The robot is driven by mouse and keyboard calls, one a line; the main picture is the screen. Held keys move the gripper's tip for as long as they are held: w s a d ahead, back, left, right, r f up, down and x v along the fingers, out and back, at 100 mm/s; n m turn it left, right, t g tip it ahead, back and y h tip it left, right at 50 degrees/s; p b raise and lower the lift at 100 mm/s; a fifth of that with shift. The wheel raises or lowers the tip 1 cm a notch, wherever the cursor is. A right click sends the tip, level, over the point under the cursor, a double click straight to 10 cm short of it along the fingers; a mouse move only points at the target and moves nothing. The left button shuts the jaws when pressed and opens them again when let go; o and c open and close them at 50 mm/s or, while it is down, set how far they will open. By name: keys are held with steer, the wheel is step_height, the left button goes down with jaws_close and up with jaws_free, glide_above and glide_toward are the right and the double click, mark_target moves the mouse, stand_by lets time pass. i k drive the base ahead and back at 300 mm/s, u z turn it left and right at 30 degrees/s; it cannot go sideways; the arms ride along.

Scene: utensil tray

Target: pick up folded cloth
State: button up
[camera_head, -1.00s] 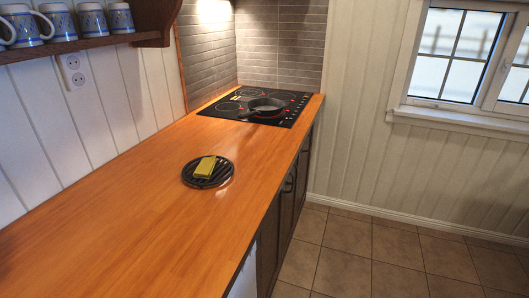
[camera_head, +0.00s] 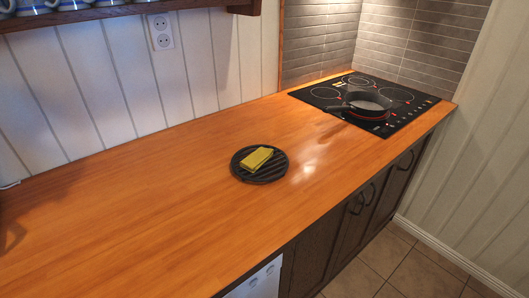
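The folded cloth (camera_head: 257,159) is a small yellow-green rectangle. It lies on a round dark slatted trivet (camera_head: 270,174) on the wooden countertop, near the middle of the view. My gripper is not in view.
The orange-brown wooden counter (camera_head: 130,210) is clear around the trivet. A black cooktop (camera_head: 335,95) with a dark pan (camera_head: 368,104) on it is at the back right. A white panelled wall (camera_head: 100,90) runs behind the counter, with a socket (camera_head: 161,32) and a shelf (camera_head: 130,14). Dark cabinets (camera_head: 330,235) are below.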

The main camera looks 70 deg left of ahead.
mark_target(253, 162)
steer(key=u, duration=0.6)
steer(key=i, duration=0.8)
steer(key=u, duration=1.1)
steer(key=i, duration=0.25)
steer(key=u, duration=0.2)
